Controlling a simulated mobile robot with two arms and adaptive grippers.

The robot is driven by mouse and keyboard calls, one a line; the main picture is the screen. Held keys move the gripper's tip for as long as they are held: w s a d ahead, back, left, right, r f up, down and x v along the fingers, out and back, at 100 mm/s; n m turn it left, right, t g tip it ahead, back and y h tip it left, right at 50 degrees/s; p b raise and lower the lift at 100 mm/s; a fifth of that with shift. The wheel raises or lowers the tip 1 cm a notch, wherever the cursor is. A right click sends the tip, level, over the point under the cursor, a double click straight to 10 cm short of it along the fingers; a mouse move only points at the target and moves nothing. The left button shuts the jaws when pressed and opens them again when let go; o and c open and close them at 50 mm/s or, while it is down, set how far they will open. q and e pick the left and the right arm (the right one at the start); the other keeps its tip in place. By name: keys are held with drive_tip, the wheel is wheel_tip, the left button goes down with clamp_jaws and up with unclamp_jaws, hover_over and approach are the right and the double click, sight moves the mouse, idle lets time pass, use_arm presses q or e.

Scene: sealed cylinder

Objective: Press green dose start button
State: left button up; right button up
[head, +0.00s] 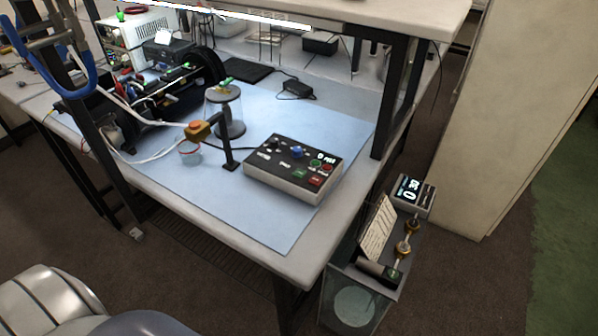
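A control box (290,192) with a black top and pale sides sits on the blue mat near the front right of the table. Its top carries a green square button (300,174), a red square button (315,180), a green round button (315,163) and a red round one (327,168). A blue knob (297,151) and small dark controls are also on the panel. The labels are too small to read, so I cannot tell which green button is dose start. Nothing touches the panel. Neither gripper shows in this view.
A clear cylinder (229,113) and a black stand (228,150) with an orange-topped brass part (197,130) stand left of the box. A shelf post (391,100) rises behind it at right. A glass tank (352,302) stands beyond the table's right edge. The front mat (240,215) is clear.

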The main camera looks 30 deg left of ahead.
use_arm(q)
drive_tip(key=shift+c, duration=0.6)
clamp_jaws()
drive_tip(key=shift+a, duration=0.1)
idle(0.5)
